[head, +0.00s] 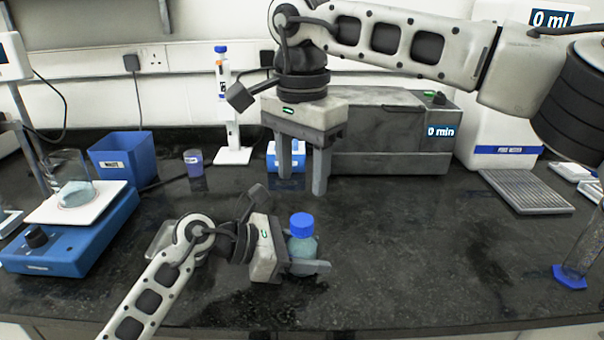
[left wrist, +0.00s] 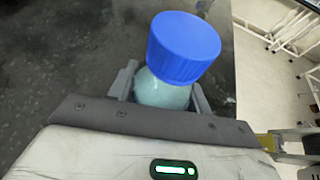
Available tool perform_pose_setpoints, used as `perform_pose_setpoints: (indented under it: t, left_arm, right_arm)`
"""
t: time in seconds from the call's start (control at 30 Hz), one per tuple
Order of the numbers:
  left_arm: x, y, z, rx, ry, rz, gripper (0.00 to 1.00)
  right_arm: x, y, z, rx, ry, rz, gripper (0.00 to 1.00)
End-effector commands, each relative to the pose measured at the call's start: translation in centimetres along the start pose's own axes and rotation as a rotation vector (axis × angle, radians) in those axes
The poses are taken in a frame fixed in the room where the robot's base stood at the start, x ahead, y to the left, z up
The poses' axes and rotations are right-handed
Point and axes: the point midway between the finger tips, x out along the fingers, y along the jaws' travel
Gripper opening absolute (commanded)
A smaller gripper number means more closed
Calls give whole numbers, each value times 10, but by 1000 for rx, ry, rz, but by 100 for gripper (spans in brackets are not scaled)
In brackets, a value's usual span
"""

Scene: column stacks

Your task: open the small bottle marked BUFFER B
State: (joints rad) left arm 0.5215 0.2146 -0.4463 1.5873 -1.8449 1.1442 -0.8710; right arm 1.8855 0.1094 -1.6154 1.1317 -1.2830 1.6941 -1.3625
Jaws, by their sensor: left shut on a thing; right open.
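A small bottle (head: 302,246) with a blue cap (head: 301,225) stands upright near the front of the bench. The cap is on it, and no label is readable from here. My left gripper (head: 310,267) is shut on the bottle's body, below the cap. In the left wrist view the blue cap (left wrist: 184,47) sits on the pale blue bottle (left wrist: 160,92), between the fingers of my left gripper (left wrist: 160,90). My right gripper (head: 302,172) is open and empty, fingers pointing down, above and behind the bottle.
A blue waste bin (head: 123,158), a purple cup (head: 193,162) and a pipette stand (head: 233,155) are at the back left. A hotplate (head: 75,235) with a beaker is at left. A grey machine (head: 385,140) stands behind my right gripper.

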Motion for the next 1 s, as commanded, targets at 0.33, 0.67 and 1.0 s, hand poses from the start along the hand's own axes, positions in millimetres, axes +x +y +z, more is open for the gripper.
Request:
perform_pose_setpoints:
  t: [0.33,0.67,1.0]
  left_arm:
    - [0,0,0,0,-1,1,0]
    - [0,0,0,0,-1,1,0]
    - [0,0,0,0,-1,1,0]
  right_arm:
    - [0,0,0,906,0,2,51]
    - [0,0,0,1766,0,1,51]
    - [0,0,0,2653,0,1,51]
